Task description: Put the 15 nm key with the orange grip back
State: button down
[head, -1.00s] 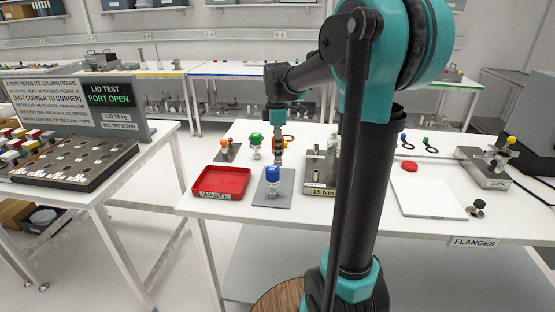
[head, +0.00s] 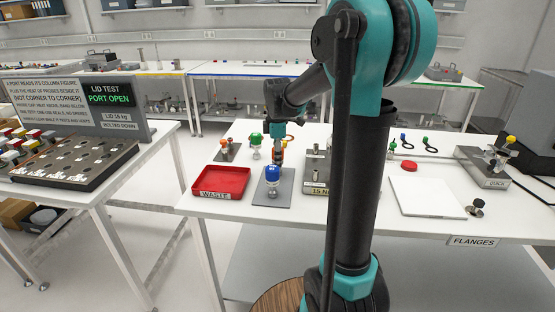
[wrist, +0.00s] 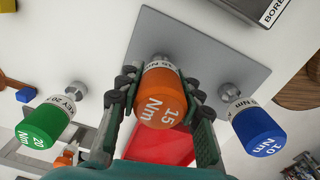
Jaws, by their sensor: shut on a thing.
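The 15 Nm key with the orange grip (wrist: 160,98) is between the fingers of my gripper (wrist: 160,105) in the wrist view, which are shut on it. Its silver end is over the grey plate (wrist: 215,48); I cannot tell whether it touches or is seated. The green 20 Nm key (wrist: 45,122) is to its left and the blue 10 Nm key (wrist: 255,130) to its right. In the head view my gripper (head: 279,150) is low over the table, behind the blue key (head: 272,175) and right of the green key (head: 256,141).
A red waste tray (head: 221,182) is left of the blue key. A metal block with a 15 Nm label (head: 318,190) stands close on the right, partly behind my arm. A white pad (head: 428,198) and a flange fixture (head: 484,172) are farther right.

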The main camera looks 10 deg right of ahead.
jog(key=shift+s+f, duration=0.1)
jog(key=shift+f, duration=0.2)
jog(key=c, duration=1)
grip_release()
jog(key=shift+r, duration=0.15)
notch_tip(320, 180, up, 13)
jog(key=shift+r, duration=0.1)
